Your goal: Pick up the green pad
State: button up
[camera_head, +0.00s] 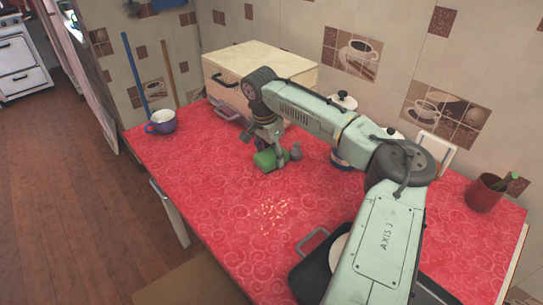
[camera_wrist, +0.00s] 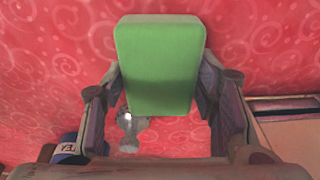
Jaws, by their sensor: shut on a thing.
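The green pad (camera_head: 265,160) shows at the end of my arm in the head view, over the red oilcloth counter. In the wrist view the green pad (camera_wrist: 159,62) is a smooth green block between the two fingers. My gripper (camera_head: 268,148) is shut on it, with a finger against each side. The gripper also shows in the wrist view (camera_wrist: 159,90). The pad looks close to the cloth, but I cannot tell whether it touches it.
A small grey object (camera_head: 296,151) stands just right of the pad. A wooden box (camera_head: 255,62) is behind, a blue-white mug (camera_head: 160,122) at the left edge, a dark pan (camera_head: 312,272) in front and a red cup (camera_head: 484,195) at right. The cloth (camera_head: 215,190) is clear at front left.

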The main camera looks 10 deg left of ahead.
aim_at(275, 155)
jog(key=shift+r, duration=0.1)
jog(key=shift+r, duration=0.25)
jog(key=shift+s+d+r+b, duration=0.2)
jog(key=shift+r+b, duration=0.3)
jog(key=shift+r, duration=0.15)
jog(key=shift+s+d+r+b, duration=0.2)
jog(key=shift+r+b, duration=0.25)
jog(key=shift+r, duration=0.15)
jog(key=s+d+b, duration=0.1)
jog(key=s+d, duration=0.2)
jog(key=s+d+r+b, duration=0.1)
jog(key=s+d, duration=0.2)
jog(key=s+d+b, duration=0.1)
jog(key=s+d, duration=0.2)
jog(key=shift+s+d+r, duration=0.15)
jog(key=shift+s+r, duration=0.15)
jog(key=shift+s, duration=0.05)
jog(key=shift+s+d+r, duration=0.1)
jog(key=shift+s+d, duration=0.35)
jog(key=shift+s, duration=0.15)
jog(key=o, duration=0.3)
jog(key=c, duration=0.5)
jog(key=shift+a, duration=0.1)
jog(key=shift+c, duration=0.2)
